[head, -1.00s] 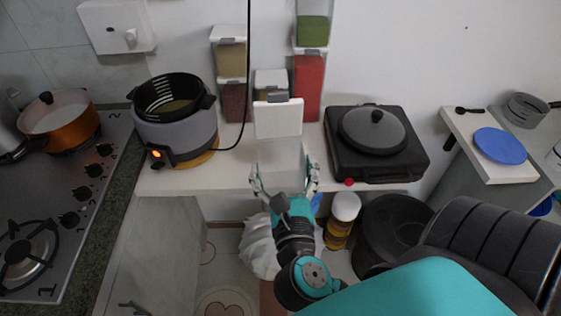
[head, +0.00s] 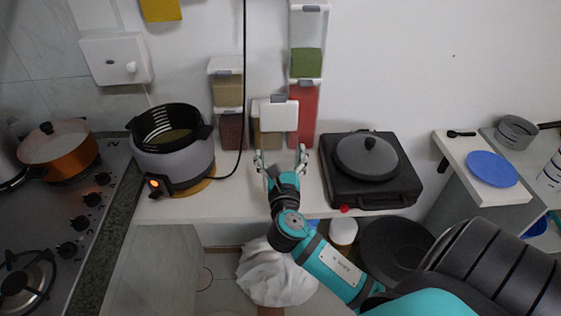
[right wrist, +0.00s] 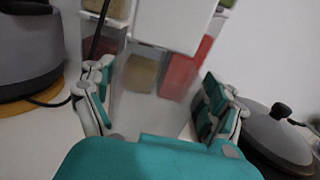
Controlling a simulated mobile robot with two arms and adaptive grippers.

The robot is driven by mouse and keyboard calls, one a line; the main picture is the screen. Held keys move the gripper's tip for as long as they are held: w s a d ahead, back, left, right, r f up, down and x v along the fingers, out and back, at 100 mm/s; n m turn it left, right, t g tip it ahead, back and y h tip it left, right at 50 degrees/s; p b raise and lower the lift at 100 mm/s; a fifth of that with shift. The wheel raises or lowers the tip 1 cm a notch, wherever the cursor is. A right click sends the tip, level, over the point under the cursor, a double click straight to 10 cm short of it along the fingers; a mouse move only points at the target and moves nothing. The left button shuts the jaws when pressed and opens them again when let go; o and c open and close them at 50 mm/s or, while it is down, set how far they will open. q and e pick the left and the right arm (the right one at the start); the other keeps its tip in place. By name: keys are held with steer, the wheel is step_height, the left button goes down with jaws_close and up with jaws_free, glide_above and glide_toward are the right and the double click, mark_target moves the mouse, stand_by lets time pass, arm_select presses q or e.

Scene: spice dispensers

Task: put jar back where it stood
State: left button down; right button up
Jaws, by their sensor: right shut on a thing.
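The jar is a clear, empty-looking dispenser with a white lid (head: 279,116); its see-through body also shows in the right wrist view (right wrist: 150,112). My right gripper (head: 280,158) is shut around the jar's body, below the lid. In the right wrist view its two fingers (right wrist: 153,92) sit on either side of the jar. The jar is in front of a short beige-filled dispenser (head: 268,140), which it partly hides. I cannot tell whether the jar's base touches the counter. My left gripper is not in view.
A stack of beige and dark red dispensers (head: 228,90) stands left; a red dispenser (head: 304,105) topped by a green one (head: 308,62) stands right. A fryer (head: 172,145) with a black cord is left, a lidded black grill (head: 368,165) right. Counter (head: 225,202) in front is clear.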

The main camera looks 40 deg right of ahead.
steer(key=shift+f, duration=1.3)
steer(key=o, duration=1.4)
steer(key=shift+o, duration=0.2)
steer(key=shift+r, duration=0.2)
steer(key=b+v, duration=0.2)
steer(key=v, duration=1)
